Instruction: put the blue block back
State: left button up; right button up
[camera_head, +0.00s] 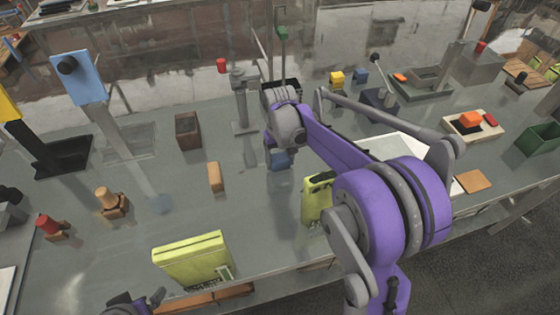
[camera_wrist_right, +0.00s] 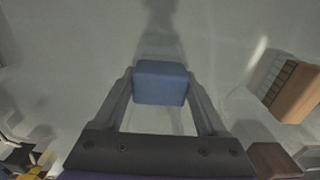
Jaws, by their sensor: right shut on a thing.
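The blue block (camera_head: 281,160) is between the fingers of my right gripper (camera_head: 279,150), over the middle of the grey table. In the right wrist view the blue block (camera_wrist_right: 160,82) sits between the two fingertips, with a finger against each side. My right gripper is shut on it. I cannot tell whether the block touches the table or hangs just above it.
An orange-brown block (camera_head: 215,177) and a dark brown block (camera_head: 188,131) stand left of the held block. A lime box (camera_head: 318,197) is close to my right arm, and a larger one (camera_head: 193,260) is at the front edge. The table between them is clear.

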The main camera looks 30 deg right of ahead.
aim_at(280, 158)
jog(key=shift+f, duration=0.3)
jog(key=shift+f, duration=0.2)
jog(key=o, duration=1.3)
jog(key=shift+r, duration=0.1)
notch_tip(280, 158, up, 12)
jog(key=shift+r+p, duration=0.15)
jog(key=shift+p, duration=0.2)
